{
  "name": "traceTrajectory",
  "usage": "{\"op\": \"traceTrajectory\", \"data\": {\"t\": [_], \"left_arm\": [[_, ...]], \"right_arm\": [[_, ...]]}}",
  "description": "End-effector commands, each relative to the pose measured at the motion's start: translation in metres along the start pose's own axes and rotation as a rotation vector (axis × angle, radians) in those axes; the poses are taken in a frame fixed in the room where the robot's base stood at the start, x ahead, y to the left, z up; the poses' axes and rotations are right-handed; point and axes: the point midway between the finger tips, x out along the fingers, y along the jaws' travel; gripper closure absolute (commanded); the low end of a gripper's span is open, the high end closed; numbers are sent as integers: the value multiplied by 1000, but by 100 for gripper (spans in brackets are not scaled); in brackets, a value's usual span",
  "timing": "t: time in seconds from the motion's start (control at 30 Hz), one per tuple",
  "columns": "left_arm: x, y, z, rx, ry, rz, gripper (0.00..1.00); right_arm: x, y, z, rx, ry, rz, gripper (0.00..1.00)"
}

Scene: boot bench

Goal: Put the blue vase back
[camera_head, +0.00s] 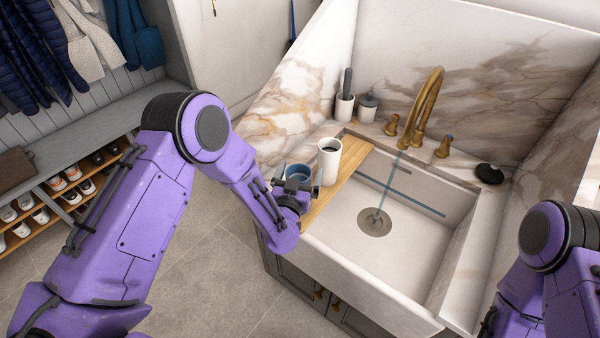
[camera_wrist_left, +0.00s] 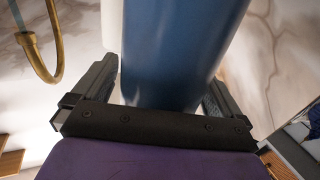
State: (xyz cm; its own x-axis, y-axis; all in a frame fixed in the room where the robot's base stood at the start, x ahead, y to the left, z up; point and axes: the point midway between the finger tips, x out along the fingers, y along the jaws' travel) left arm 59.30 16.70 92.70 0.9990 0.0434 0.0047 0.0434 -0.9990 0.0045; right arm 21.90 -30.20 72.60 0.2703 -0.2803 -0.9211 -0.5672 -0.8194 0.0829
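The blue vase (camera_head: 299,173) is at the left edge of the wooden board (camera_head: 335,187), beside a white cup. My left gripper (camera_head: 297,190) is at the vase, with one finger on each side of it. In the left wrist view the vase (camera_wrist_left: 175,55) fills the space between the fingers (camera_wrist_left: 162,90), which appear closed against its sides. The vase's base is hidden behind the gripper, so I cannot tell whether it touches the board. My right arm shows at the right edge, but its gripper is out of view.
The white cup (camera_head: 329,160) stands on the board close to the vase. The board spans the left side of the white sink (camera_head: 345,232). A brass faucet (camera_head: 421,108), brush holder (camera_head: 345,105) and soap pot (camera_head: 368,107) stand behind. A shoe bench (camera_head: 75,140) is at left.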

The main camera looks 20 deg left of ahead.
Motion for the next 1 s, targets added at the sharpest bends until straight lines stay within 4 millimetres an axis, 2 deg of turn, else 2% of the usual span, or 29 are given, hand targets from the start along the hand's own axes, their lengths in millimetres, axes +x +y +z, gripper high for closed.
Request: {"op": "traceTrajectory", "data": {"t": [0.17, 0.27, 0.5, 0.7, 0.83, 1.0], "left_arm": [[0, 0, -3, -1, 0, -1, 0], [-10, 1, 0, 0, -1, 2, 0], [-71, 1, 2, 3, -2, 4, 0], [-110, 1, 0, 1, -1, 2, 0], [-120, 0, -2, 1, 0, 0, 0], [-121, 0, -3, -1, 0, -1, 0]], "right_arm": [[-3, 0, -1, 0, 0, 0, 57], [3, 0, 1, 0, 0, 0, 57], [26, -2, 11, 0, 0, 0, 57], [36, -3, 15, 0, 0, 0, 57], [37, -3, 15, 0, 0, 0, 57], [36, -3, 15, 0, 0, 0, 57]]}}
